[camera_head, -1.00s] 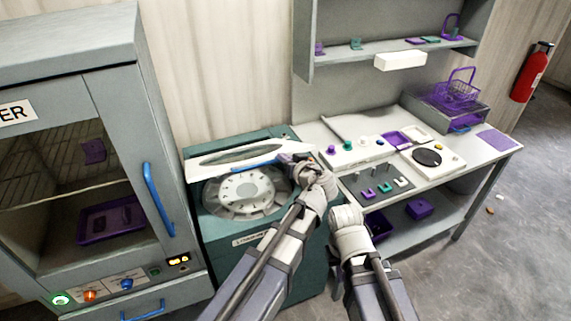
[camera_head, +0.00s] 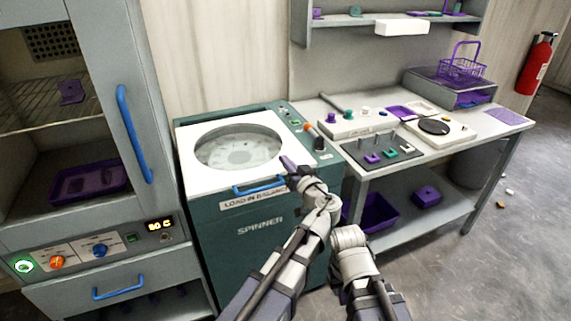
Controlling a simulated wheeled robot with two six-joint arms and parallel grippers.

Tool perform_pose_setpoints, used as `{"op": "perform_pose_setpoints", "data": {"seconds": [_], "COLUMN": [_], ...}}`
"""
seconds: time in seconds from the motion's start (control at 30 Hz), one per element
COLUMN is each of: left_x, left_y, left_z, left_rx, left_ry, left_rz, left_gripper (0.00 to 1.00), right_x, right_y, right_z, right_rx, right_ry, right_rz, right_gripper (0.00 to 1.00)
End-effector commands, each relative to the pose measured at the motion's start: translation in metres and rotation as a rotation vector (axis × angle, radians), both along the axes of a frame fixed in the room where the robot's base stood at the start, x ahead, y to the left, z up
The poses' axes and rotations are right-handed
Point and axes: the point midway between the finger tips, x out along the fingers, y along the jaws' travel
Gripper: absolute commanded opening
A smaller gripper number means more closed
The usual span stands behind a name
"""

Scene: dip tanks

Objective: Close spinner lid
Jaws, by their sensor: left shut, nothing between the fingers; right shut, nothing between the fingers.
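The spinner (camera_head: 262,232) is a teal cabinet left of the bench. Its white lid (camera_head: 190,158) lies flat over the top, and the rotor shows through the round window (camera_head: 240,148). The lid's blue handle (camera_head: 258,187) is at the front edge. My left gripper (camera_head: 287,163) is shut and empty, at the lid's front right corner, just right of the handle; I cannot tell whether it touches the lid. My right arm ends low in front of the spinner's right side; its fingertips are hidden.
An oven-like cabinet (camera_head: 88,255) with a blue door handle stands close on the left. The bench (camera_head: 470,150) on the right holds a peg plate (camera_head: 385,158), a hotplate-like device (camera_head: 440,127) and a purple basket (camera_head: 462,68). Purple bins (camera_head: 375,215) sit on its lower shelf.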

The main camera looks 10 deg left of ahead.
Motion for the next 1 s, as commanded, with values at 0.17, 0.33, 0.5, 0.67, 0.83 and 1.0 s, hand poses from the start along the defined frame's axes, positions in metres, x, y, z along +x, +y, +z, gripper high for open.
{"op": "perform_pose_setpoints", "data": {"seconds": [0.17,0.33,0.5,0.67,0.83,1.0], "left_x": [0.000,-0.001,-0.002,-0.002,-0.002,-0.002], "left_y": [0.000,-0.001,-0.001,-0.001,-0.001,-0.001], "left_z": [-0.040,-0.064,-0.084,-0.096,-0.102,-0.104], "left_rx": [0.000,0.000,-0.001,-0.001,-0.003,-0.002], "left_ry": [0.000,0.000,0.001,0.002,0.002,0.002], "left_rz": [0.000,0.000,0.000,0.000,0.001,0.002], "left_gripper": [0.00,0.00,0.00,0.00,0.00,0.00], "right_x": [0.000,0.000,0.000,0.000,0.000,0.000], "right_y": [0.000,0.000,0.000,0.000,0.000,0.000], "right_z": [-0.040,-0.064,-0.084,-0.095,-0.102,-0.103], "right_rx": [0.000,0.000,0.000,0.000,0.000,0.000], "right_ry": [0.000,0.000,0.000,0.000,0.000,0.000], "right_rz": [0.001,0.001,0.001,0.001,0.001,0.001], "right_gripper": [0.00,0.00,0.00,0.00,0.00,0.00]}}
